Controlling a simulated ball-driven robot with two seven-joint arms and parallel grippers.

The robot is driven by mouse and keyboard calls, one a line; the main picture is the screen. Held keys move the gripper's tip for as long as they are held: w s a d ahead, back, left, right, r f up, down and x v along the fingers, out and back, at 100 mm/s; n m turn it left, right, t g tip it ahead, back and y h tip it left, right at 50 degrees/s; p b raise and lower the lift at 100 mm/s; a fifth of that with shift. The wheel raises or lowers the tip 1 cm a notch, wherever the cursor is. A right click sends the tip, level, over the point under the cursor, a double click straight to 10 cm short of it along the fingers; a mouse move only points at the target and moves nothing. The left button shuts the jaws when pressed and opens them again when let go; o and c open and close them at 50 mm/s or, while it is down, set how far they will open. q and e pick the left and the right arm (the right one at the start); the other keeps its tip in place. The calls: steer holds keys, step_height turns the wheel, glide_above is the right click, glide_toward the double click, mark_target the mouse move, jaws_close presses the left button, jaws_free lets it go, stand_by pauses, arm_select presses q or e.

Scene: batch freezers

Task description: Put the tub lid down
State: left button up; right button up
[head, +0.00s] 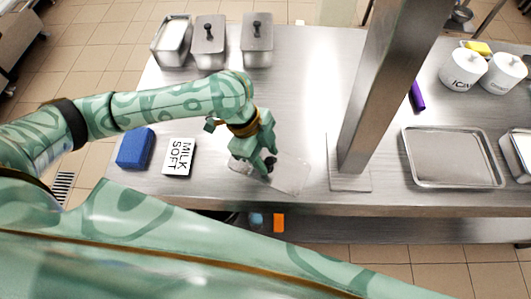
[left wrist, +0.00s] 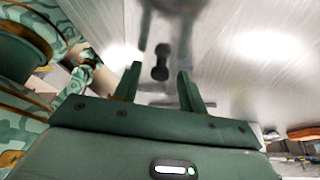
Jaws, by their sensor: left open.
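The tub lid (head: 292,178), a flat, pale rectangular plate, appears to lie on the steel table near its front edge, below my left gripper. Its dark knob also shows in the left wrist view (left wrist: 161,63), just beyond the fingers and roughly between them. My left gripper (head: 268,163) is open, its fingers (left wrist: 160,82) apart at either side of the knob's line; I see no contact. The gripper hides part of the lid in the head view. At the back left, one tub (head: 159,60) stands uncovered with pale contents. My right gripper is not in view.
Two lidded tubs (head: 209,60) (head: 257,57) stand beside the open one. A blue block (head: 135,148) and a "MILK SOFT" card (head: 179,157) lie left of the lid. A steel post (head: 375,100) rises to its right, with a metal tray (head: 452,158) beyond.

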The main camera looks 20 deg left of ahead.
arm_select(q)
steer(key=p+v, duration=0.3)
steer(key=v, duration=0.9)
steer(key=shift+p, duration=0.35)
steer(key=shift+d, duration=0.1)
